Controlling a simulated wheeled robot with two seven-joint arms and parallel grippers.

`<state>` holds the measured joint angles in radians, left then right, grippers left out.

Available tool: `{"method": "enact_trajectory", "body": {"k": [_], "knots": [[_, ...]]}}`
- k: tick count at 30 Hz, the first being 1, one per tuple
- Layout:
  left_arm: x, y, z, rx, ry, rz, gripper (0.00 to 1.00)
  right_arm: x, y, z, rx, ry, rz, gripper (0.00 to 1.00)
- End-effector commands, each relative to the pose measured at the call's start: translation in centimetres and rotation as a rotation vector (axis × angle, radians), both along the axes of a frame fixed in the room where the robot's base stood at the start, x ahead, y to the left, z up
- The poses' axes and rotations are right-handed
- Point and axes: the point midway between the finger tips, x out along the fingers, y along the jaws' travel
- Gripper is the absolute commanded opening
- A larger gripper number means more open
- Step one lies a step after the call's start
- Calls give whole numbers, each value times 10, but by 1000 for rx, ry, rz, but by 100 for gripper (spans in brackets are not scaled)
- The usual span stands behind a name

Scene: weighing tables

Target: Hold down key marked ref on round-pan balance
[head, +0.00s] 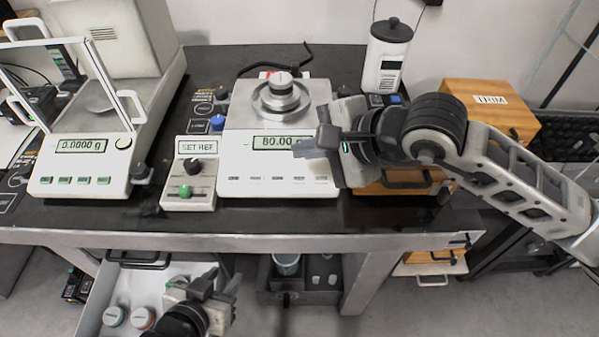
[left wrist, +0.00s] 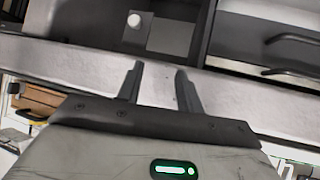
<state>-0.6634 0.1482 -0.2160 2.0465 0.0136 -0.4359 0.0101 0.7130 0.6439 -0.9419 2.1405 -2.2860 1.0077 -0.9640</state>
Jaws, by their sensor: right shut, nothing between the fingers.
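The round-pan balance (head: 233,186) stands mid-table in the head view, with a metal weight (head: 281,83) on its round pan. Its display (head: 284,142) reads about 80.00 g, its right end covered by my right gripper. A row of small keys (head: 257,179) runs along its front; their marks are too small to read. My right gripper (head: 308,150) is shut and empty, over the display's right end and above the right-hand keys. Whether it touches the balance cannot be told. My left gripper (head: 222,283) is low, in front of the table; its fingers are apart in the left wrist view (left wrist: 160,72).
A control box (head: 188,203) labelled SET REF, with a black knob and green button, stands left of the balance. A shielded balance (head: 82,186) reading 0.0000 g is further left. Right are a black-lidded canister (head: 386,55) and a wooden TRIM box (head: 490,92). An open drawer (head: 100,290) sits below.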

Motion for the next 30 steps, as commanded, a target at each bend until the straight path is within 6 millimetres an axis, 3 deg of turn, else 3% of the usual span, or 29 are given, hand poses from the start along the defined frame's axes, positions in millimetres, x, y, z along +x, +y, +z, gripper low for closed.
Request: {"method": "enact_trajectory", "body": {"k": [8,21,24,30], "knots": [[-3,0,-4,0,7,0,36,1,1,-5,5,4,0,0],[3,-4,-13,-26,-16,1,36,17,0,-61,6,6,-2,0],[5,-6,-22,-45,-24,3,36,21,1,-75,6,4,-1,0],[8,-9,-20,-76,-41,9,36,25,1,-84,6,3,-1,0]]}}
